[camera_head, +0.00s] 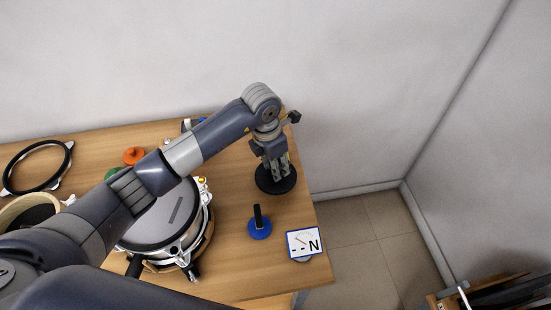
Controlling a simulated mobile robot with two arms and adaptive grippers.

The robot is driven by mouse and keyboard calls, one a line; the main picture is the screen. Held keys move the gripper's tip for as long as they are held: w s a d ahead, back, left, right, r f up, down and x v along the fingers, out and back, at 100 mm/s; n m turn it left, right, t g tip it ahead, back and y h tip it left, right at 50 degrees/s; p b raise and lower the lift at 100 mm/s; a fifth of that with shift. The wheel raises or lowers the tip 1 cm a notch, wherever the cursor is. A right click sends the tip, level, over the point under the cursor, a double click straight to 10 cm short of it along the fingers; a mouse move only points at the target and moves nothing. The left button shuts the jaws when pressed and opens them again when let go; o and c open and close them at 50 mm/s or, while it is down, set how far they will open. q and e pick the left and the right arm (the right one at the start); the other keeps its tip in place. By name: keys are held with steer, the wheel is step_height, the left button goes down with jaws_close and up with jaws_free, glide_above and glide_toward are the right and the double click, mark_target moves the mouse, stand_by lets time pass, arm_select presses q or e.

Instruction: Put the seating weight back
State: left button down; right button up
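A round black disc (277,186), which may be the seating weight, is at the right part of the wooden table. My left gripper (276,173) points down right over it, with its fingers close together at the disc's middle. The fingers hide any handle there, so I cannot tell whether they are closed on it. I cannot tell whether the disc rests on the table or is just above it. A blue disc with an upright black handle (259,229) stands nearer, apart from the gripper. My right gripper is not in view.
A small display (303,243) stands at the table's right corner. A round lidded device (165,222) with clamps is left of the blue disc, partly under my arm. A black ring (37,188), an orange knob (133,155) and a green piece are at the left.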

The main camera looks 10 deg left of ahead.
mark_target(270, 178)
arm_select(q)
step_height(270, 178, down, 2)
steer(key=shift+w+f+p, duration=0.1)
steer(key=shift+f+p, duration=0.1)
steer(key=shift+p, duration=0.2)
steer(key=shift+f, duration=0.15)
steer(key=shift+f, duration=0.15)
steer(key=c, duration=1.2)
jaws_free()
steer(key=shift+s+f, duration=0.2)
steer(key=shift+r, duration=0.1)
steer(key=r, duration=0.4)
steer(key=s+a+r+b, duration=0.1)
steer(key=r, duration=0.3)
steer(key=r+b, duration=0.1)
steer(key=r, duration=0.3)
steer(key=shift+s+a, duration=0.15)
